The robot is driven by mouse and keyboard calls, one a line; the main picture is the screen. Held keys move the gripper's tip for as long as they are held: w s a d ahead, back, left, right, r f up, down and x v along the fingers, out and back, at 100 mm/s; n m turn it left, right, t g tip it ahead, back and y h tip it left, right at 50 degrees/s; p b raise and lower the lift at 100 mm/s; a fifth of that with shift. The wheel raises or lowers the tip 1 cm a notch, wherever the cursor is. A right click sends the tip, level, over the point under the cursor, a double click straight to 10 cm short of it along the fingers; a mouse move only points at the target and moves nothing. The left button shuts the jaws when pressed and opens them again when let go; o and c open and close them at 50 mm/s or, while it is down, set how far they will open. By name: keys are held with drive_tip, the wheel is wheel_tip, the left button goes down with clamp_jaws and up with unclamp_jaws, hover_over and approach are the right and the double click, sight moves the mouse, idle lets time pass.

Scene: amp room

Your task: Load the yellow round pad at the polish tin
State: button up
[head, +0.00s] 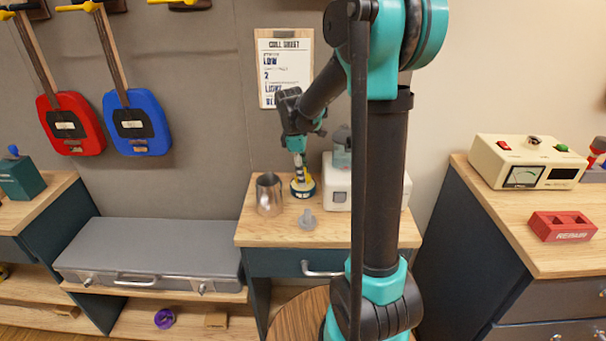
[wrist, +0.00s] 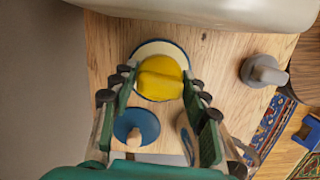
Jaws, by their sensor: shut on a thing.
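My gripper (wrist: 160,80) is shut on the yellow round pad (wrist: 160,77), which sits between the fingertips in the wrist view. Below it is the polish tin (wrist: 149,45), a round cream face with a dark blue rim, partly hidden by the pad. In the head view my gripper (head: 298,155) points down at the tin (head: 303,190) on the wooden cabinet top. The pad is at or just over the tin's face; I cannot tell whether it touches. A blue round piece with a wooden peg (wrist: 135,127) shows between the fingers, nearer the wrist.
A metal cup (head: 269,195) stands left of the tin. A grey knobbed piece (head: 307,219) stands in front, also in the wrist view (wrist: 263,70). A white machine (head: 338,185) is close on the right. A call sheet (head: 284,70) hangs behind. My arm hides part of the cabinet.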

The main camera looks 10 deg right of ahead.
sight(305, 170)
drive_tip(key=shift+f, duration=0.5)
idle(1.2)
drive_tip(key=shift+r, duration=0.1)
drive_tip(key=shift+r, duration=3.45)
